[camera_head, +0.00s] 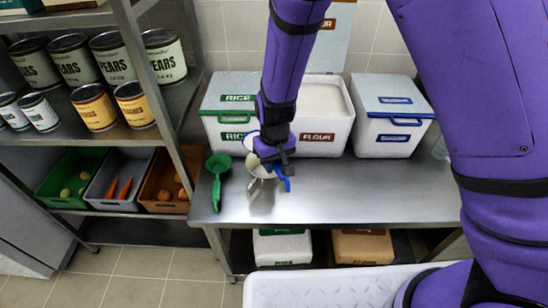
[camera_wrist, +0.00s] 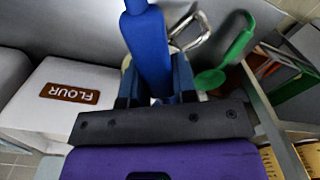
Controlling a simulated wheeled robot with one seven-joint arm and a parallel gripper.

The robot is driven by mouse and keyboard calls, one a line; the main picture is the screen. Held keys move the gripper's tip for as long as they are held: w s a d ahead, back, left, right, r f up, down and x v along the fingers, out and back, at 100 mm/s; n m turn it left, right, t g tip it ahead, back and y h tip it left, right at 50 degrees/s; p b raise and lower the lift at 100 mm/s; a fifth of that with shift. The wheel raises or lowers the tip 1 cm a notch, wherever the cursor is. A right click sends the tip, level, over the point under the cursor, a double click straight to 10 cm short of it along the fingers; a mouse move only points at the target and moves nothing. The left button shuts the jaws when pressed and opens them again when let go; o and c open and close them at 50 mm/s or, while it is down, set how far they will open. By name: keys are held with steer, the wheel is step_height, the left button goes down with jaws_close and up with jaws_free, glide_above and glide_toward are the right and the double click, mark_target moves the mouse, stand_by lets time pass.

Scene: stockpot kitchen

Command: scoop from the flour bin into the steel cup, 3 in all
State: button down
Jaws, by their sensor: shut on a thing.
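The flour bin (camera_head: 320,142) stands on the steel counter with its lid up and pale flour inside. Its labelled wall also shows in the wrist view (camera_wrist: 65,98). My gripper (camera_head: 276,160) is in front of it, shut on the blue handle (camera_wrist: 148,50) of a scoop. The handle also shows in the head view (camera_head: 285,180). The steel cup (camera_head: 262,200) is on the counter just below my gripper, partly covered. A metal loop of it shows in the wrist view (camera_wrist: 190,28).
A green scoop (camera_head: 217,175) lies on the counter left of the cup. A rice bin (camera_head: 229,115) stands left of the flour bin, and a closed blue-handled bin (camera_head: 388,125) right of it. Shelves with cans (camera_head: 92,105) are at left.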

steer(key=shift+w+d+f+g+y, duration=0.15)
steer(key=shift+g+y, duration=0.5)
steer(key=shift+y, duration=0.6)
steer(key=shift+d+g+y, duration=0.15)
steer(key=shift+g+y, duration=0.5)
steer(key=shift+y, duration=0.6)
steer(key=shift+w+d+f+g+y, duration=0.3)
steer(key=shift+d+g+y, duration=0.65)
steer(key=shift+y, duration=1.4)
steer(key=shift+w+d+f+g+y, duration=0.1)
steer(key=shift+w+d+g+y, duration=0.45)
steer(key=shift+g+y, duration=1.25)
steer(key=shift+w+d+f+g+y, duration=0.25)
steer(key=shift+d+g+y, duration=0.5)
steer(key=shift+y, duration=2.1)
steer(key=shift+d+r, duration=0.1)
